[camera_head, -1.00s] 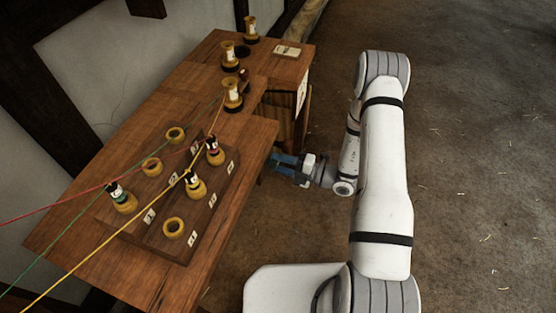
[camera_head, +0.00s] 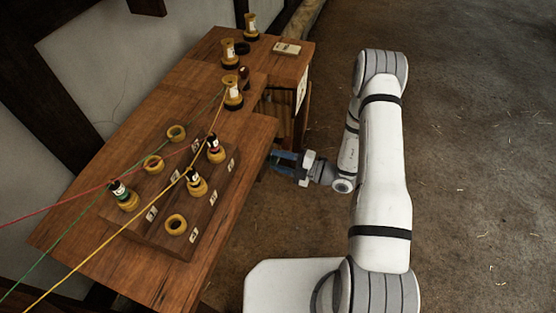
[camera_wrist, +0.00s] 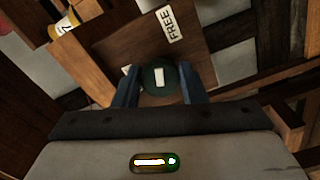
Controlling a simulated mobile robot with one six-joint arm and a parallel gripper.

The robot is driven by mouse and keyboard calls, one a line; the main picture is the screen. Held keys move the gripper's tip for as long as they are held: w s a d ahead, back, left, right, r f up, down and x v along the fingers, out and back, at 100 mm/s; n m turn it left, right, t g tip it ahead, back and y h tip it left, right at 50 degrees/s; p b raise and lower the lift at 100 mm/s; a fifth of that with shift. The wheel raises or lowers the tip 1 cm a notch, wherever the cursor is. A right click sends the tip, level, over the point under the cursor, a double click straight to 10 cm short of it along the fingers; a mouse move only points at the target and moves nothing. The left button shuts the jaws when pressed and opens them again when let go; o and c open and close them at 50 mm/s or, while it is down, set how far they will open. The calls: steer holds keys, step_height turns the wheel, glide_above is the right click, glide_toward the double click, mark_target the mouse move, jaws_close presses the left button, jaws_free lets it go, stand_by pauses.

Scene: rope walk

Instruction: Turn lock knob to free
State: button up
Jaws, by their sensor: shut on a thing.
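The lock knob (camera_wrist: 158,78) is a round dark green disc with a white bar mark on its face. It sits on a brown wooden panel (camera_wrist: 120,47) in the wrist view. A white label reading FREE (camera_wrist: 169,23) is fixed to the panel above the knob, slightly right. The white bar stands nearly upright, tilted a little. My gripper (camera_wrist: 160,88) has its two blue fingers on either side of the knob, shut on it. In the head view my gripper (camera_head: 275,162) is at the table's right edge, and the knob is hidden there.
The wooden table (camera_head: 90,245) carries a rack (camera_head: 160,240) with yellow rings and bobbins on it. Red, green and yellow strands run off to the left. Several bobbins and a small notebook (camera_head: 287,48) stand at the far end. The floor on the right is clear.

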steer(key=o, duration=0.9)
steer(key=shift+w+d, duration=0.1)
steer(key=shift+o, duration=0.2)
steer(key=b+v, duration=0.1)
steer(key=v, duration=0.7)
